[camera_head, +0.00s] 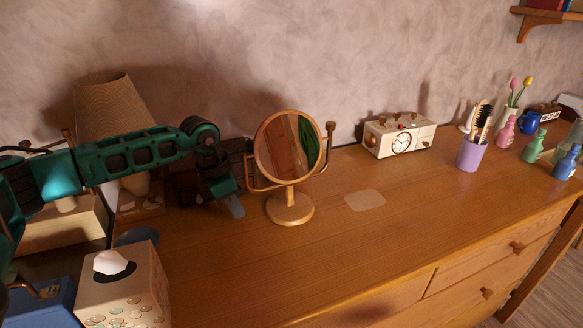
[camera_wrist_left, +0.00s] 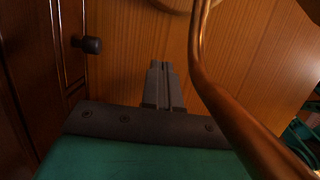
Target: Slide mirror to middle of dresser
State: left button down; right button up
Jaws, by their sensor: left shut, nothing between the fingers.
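The round mirror (camera_head: 288,148) stands upright on its wooden base (camera_head: 290,208) on the dresser (camera_head: 300,265), left of a pale rounded patch (camera_head: 365,200) on the top. My left gripper (camera_head: 236,205) is shut and empty, low over the dresser just left of the mirror. In the left wrist view my shut fingers (camera_wrist_left: 164,85) point toward the wood, and the mirror's copper-coloured frame arm (camera_wrist_left: 215,90) crosses close on their right. I cannot tell whether they touch it. My right gripper is not in view.
A tissue box (camera_head: 125,290) stands at the front left and a lamp (camera_head: 115,105) at the back left. A clock radio (camera_head: 398,135) is at the back, and a purple brush cup (camera_head: 471,154) stands further right. The top right of the mirror is clear.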

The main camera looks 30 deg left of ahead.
aim_at(283, 204)
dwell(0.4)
pick_arm(q)
jog(key=shift+w+d, duration=0.75)
jog(key=shift+w, duration=0.1)
jog(key=shift+w+d, duration=0.9)
jog(key=shift+w, duration=0.35)
jog(key=shift+w+d+b, duration=0.3)
jog(key=shift+w+d, duration=0.4)
jog(key=shift+w, duration=0.1)
jog(key=shift+w+d, duration=0.85)
jog(key=shift+w, duration=0.2)
